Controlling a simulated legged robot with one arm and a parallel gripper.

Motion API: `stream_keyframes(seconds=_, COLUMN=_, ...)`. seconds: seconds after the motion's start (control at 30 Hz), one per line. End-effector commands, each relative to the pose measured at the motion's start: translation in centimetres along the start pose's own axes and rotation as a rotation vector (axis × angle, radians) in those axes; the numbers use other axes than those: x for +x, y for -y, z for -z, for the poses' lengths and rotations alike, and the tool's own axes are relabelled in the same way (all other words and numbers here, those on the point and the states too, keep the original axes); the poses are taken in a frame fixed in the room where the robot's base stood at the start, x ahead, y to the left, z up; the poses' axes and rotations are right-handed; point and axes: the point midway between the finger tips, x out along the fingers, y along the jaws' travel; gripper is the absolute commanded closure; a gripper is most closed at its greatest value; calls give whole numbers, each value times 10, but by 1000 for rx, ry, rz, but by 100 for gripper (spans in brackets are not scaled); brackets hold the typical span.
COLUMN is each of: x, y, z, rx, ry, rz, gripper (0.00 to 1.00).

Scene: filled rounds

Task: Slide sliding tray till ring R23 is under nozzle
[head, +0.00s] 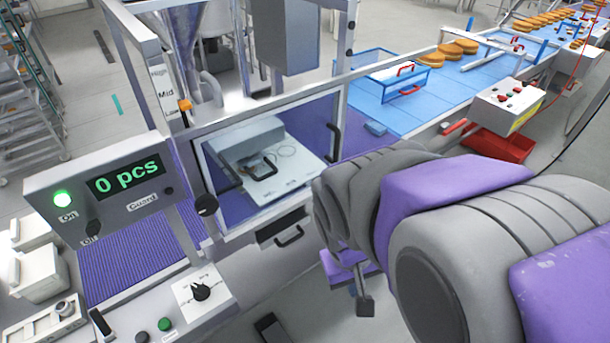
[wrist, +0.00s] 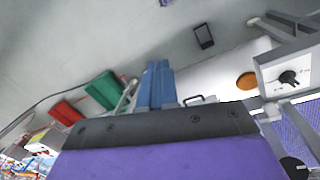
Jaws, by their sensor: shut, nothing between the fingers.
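The sliding tray (head: 297,178) is a pale flat plate inside the filling machine in the head view. It has a dark handle and thin round outlines on top; no ring label is readable, so I cannot pick out R23. A metal funnel and spout (head: 205,85) stand above and left of the tray; the nozzle tip over it is not clear. A framed clear guard with dark handles (head: 334,142) surrounds the tray. My gripper (wrist: 156,85) is shut and empty in the wrist view, pointing over the floor. In the head view it hangs low, right of the machine, apart from the tray.
A counter panel (head: 100,192) reads 0 pcs with a green light. A control box with a black knob (head: 201,292) stands at front. A blue conveyor (head: 380,112) with orange-brown rounds runs at upper right. A red bin (head: 500,145) sits beside it. My arm covers the lower right.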

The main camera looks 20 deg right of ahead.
Motion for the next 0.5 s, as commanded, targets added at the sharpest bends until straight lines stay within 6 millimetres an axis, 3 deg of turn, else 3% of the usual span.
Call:
stream_keyframes(seconds=0.23, x=28, y=-27, z=113, rx=-8, ry=-157, rz=-151, gripper=100)
stream_keyframes(seconds=0.5, x=62, y=-26, z=232, rx=-92, ry=-347, rz=-239, gripper=100)
